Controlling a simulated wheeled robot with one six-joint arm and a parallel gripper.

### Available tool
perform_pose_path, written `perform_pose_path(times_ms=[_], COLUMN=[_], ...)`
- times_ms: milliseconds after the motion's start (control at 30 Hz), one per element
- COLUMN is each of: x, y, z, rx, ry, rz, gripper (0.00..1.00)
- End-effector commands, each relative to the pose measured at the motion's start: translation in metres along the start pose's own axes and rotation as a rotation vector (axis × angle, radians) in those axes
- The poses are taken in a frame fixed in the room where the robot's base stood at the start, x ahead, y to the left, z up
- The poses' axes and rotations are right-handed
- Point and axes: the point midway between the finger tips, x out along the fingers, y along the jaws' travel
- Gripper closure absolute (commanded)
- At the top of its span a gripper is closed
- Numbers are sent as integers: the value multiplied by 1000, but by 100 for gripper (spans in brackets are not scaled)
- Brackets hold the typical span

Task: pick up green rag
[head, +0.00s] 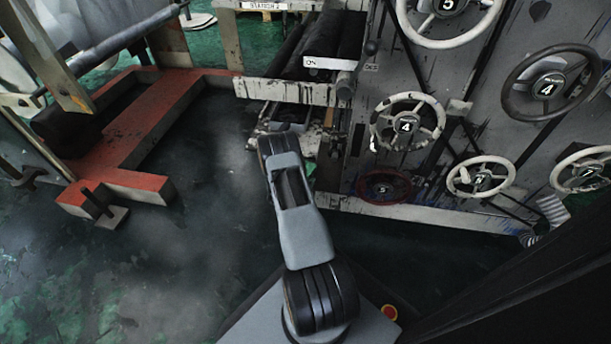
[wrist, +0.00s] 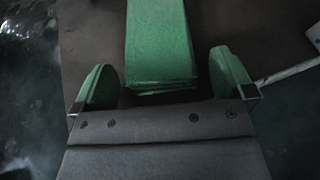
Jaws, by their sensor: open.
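The green rag (wrist: 161,42) shows at the top middle of the wrist view as a flat folded strip with layered edges at its near end. It lies on a dark brownish surface (wrist: 90,35). My gripper (wrist: 163,68) is open, with one green-faced finger on each side of the rag's near end. There is a gap between the rag and each finger in the picture. I cannot tell how far the fingers are above the surface.
A machine panel with several numbered handwheels (head: 407,122) stands at the right. Dark rollers (head: 320,45) sit in a frame at the back middle. A red-orange floor frame (head: 135,135) is at the left. Dark open floor (head: 170,260) lies at front left.

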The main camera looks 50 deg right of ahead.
Motion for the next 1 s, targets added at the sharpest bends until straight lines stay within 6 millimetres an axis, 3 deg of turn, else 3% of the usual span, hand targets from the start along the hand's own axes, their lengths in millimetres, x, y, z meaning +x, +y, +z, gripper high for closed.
perform_pose_path(times_ms=[167, 700, 1000], x=[0, 0, -1], y=[0, 0, 0], z=[1, 0, 3], rx=[0, 0, 0], ry=[0, 0, 0], rz=[1, 0, 1], gripper=[0, 52, 54])
